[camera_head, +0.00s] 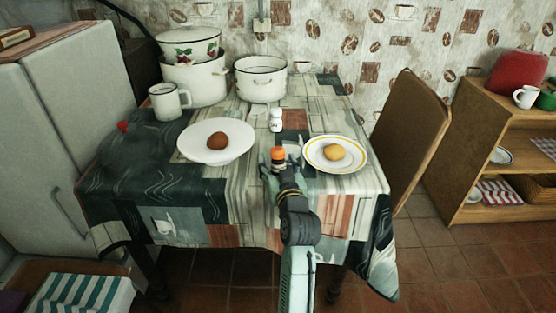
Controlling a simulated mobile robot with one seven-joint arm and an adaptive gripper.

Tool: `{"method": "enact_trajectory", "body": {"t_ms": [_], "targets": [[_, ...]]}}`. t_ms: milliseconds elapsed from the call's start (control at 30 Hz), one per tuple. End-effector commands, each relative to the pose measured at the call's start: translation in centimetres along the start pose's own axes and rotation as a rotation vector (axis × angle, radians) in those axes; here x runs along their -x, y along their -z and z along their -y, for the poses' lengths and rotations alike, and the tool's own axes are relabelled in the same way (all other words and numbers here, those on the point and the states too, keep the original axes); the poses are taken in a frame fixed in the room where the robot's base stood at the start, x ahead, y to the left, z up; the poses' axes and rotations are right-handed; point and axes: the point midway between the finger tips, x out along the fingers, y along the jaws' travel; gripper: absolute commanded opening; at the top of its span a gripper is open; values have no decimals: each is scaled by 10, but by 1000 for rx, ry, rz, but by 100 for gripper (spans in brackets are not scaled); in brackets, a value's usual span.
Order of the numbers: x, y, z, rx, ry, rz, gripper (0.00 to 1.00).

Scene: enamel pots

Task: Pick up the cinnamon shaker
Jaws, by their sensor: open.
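A small shaker with an orange top (278,154) stands on the table near its front middle, and I take it for the cinnamon shaker. My gripper (281,165) reaches over the table from the front and is open. Its fingertips are right at the orange-topped shaker, which shows between or just beyond them. The gripper hides the lower part of this shaker, so I cannot tell if they touch. A white shaker (276,121) stands a little farther back; its label is too small to read.
A white plate with a brown egg-like item (217,141) is left of my gripper. A yellow-rimmed plate (314,158) with a yellow item is close on the right. Enamel pots (195,83) and a mug (165,102) stand at the back left.

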Motion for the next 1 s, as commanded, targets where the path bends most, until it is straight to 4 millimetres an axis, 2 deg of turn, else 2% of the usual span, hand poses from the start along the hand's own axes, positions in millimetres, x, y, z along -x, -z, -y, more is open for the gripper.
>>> {"method": "enact_trajectory", "body": {"t_ms": [67, 167, 900, 1000], "targets": [[0, 0, 0, 0, 0, 0, 59], [0, 0, 0, 0, 0, 0, 53], [0, 0, 0, 0, 0, 1, 3], [0, 0, 0, 0, 0, 0, 3]]}}
